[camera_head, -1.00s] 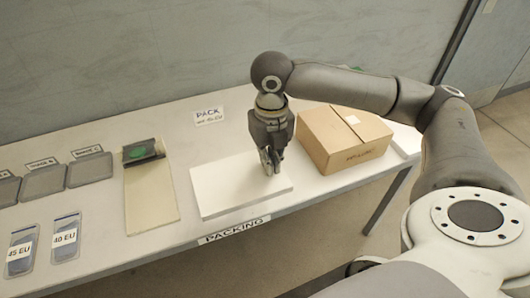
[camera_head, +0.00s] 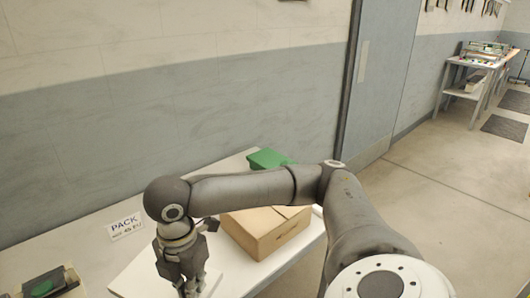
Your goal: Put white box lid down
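A flat white slab (camera_head: 133,276), apparently the white box lid, lies on the packing table at the bottom of the head view; its near part is cut off. My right gripper (camera_head: 190,287) points down over the slab, with its fingertips at or just above its surface. Whether the fingers touch or grip the slab cannot be told. My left gripper is out of view.
A closed cardboard box (camera_head: 262,232) stands right of my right gripper, partly behind my arm. A green object (camera_head: 268,158) is behind it. A PACK sign (camera_head: 125,226) lies left on the table. A door and another bench (camera_head: 478,68) are farther right.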

